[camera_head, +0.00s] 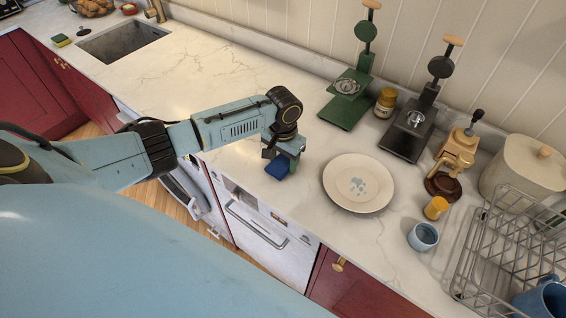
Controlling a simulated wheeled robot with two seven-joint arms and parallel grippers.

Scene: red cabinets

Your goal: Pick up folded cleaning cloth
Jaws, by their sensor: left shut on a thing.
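The folded cleaning cloth (277,170) appears as a small dark blue piece at the front edge of the marble counter, left of the white plate. My left gripper (284,158) reaches down over it from the left and is shut on it. The gripper hides part of the cloth. I cannot tell whether the cloth touches the counter or is just above it. My right gripper is not in view.
A white plate (345,200) lies right of the gripper. A green press (345,105), a black press (408,135), a blue cup (423,237) and a wire rack (490,265) stand further right. The counter (190,75) toward the sink (124,40) is clear.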

